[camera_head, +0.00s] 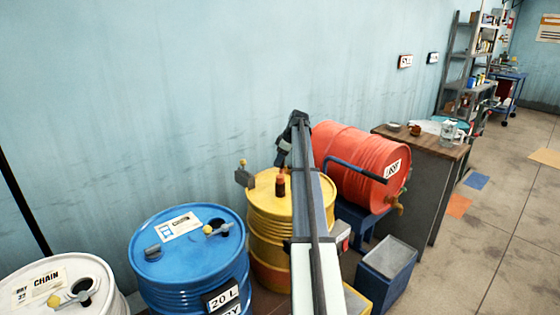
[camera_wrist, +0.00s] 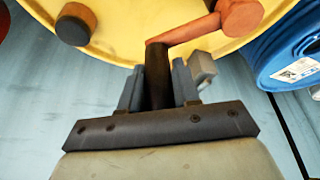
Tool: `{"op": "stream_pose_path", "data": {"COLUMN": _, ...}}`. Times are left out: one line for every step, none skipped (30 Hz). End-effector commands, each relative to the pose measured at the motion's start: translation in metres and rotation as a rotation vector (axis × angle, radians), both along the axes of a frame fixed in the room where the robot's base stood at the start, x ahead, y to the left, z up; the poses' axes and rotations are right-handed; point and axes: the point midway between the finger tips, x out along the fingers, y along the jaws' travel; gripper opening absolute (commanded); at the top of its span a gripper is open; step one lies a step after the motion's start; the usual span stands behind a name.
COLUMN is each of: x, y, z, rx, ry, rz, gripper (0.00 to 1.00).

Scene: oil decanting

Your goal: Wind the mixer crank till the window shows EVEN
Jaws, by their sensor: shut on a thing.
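The mixer crank has an orange arm (camera_wrist: 190,30) and a dark upright handle (camera_wrist: 156,62), seen in the wrist view over the yellow drum (camera_wrist: 130,20). My gripper (camera_wrist: 158,72) is shut on that handle, one finger on each side. In the head view the yellow drum (camera_head: 262,222) stands between a blue and a red drum, and my gripper (camera_head: 284,152) is over its back edge. My arm hides the drum's right side and the crank there. A grey box (camera_head: 244,178) sits at the drum's left rim; I cannot read any window.
A small dark red cylinder (camera_head: 280,184) stands on the drum top. The blue drum (camera_head: 165,270) and white drum (camera_head: 40,270) are to the left. The red drum (camera_head: 345,150) lies on a stand at right, beside a cabinet (camera_head: 425,170). The wall is close behind.

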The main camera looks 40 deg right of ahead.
Motion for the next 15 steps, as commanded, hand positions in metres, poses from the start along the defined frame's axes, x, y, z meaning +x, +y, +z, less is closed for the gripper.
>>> {"op": "stream_pose_path", "data": {"x": 0.000, "y": 0.000, "z": 0.000, "rx": -0.001, "ry": 0.000, "rz": 0.000, "gripper": 0.00}}
{"op": "stream_pose_path", "data": {"x": 0.000, "y": 0.000, "z": 0.000, "rx": 0.000, "ry": 0.000, "rz": -0.001, "gripper": 0.00}}
{"op": "stream_pose_path", "data": {"x": -0.001, "y": 0.000, "z": 0.000, "rx": -0.001, "ry": -0.001, "rz": -0.005, "gripper": 0.00}}
{"op": "stream_pose_path", "data": {"x": -0.001, "y": 0.000, "z": 0.000, "rx": -0.001, "ry": -0.001, "rz": -0.008, "gripper": 0.00}}
{"op": "stream_pose_path", "data": {"x": -0.001, "y": -0.001, "z": 0.000, "rx": -0.001, "ry": -0.001, "rz": -0.013, "gripper": 0.00}}
{"op": "stream_pose_path", "data": {"x": -0.002, "y": -0.001, "z": 0.000, "rx": 0.000, "ry": 0.000, "rz": -0.023, "gripper": 0.00}}
{"op": "stream_pose_path", "data": {"x": -0.003, "y": -0.002, "z": 0.000, "rx": 0.000, "ry": 0.000, "rz": -0.030, "gripper": 0.00}}
{"op": "stream_pose_path", "data": {"x": -0.003, "y": -0.002, "z": 0.000, "rx": 0.000, "ry": 0.000, "rz": -0.040, "gripper": 0.00}}
{"op": "stream_pose_path", "data": {"x": -0.004, "y": -0.003, "z": 0.000, "rx": 0.000, "ry": 0.000, "rz": -0.056, "gripper": 0.00}}
{"op": "stream_pose_path", "data": {"x": -0.005, "y": -0.004, "z": 0.000, "rx": 0.000, "ry": 0.000, "rz": -0.072, "gripper": 0.00}}
{"op": "stream_pose_path", "data": {"x": -0.006, "y": -0.005, "z": 0.000, "rx": 0.000, "ry": 0.000, "rz": -0.087, "gripper": 0.00}}
{"op": "stream_pose_path", "data": {"x": -0.008, "y": -0.007, "z": 0.000, "rx": 0.001, "ry": 0.000, "rz": -0.111, "gripper": 0.00}}
{"op": "stream_pose_path", "data": {"x": -0.010, "y": -0.008, "z": 0.000, "rx": 0.001, "ry": 0.000, "rz": -0.131, "gripper": 0.00}}
{"op": "stream_pose_path", "data": {"x": -0.011, "y": -0.009, "z": 0.000, "rx": 0.002, "ry": 0.001, "rz": -0.153, "gripper": 0.00}}
{"op": "stream_pose_path", "data": {"x": -0.013, "y": -0.011, "z": 0.000, "rx": 0.001, "ry": 0.000, "rz": -0.185, "gripper": 0.00}}
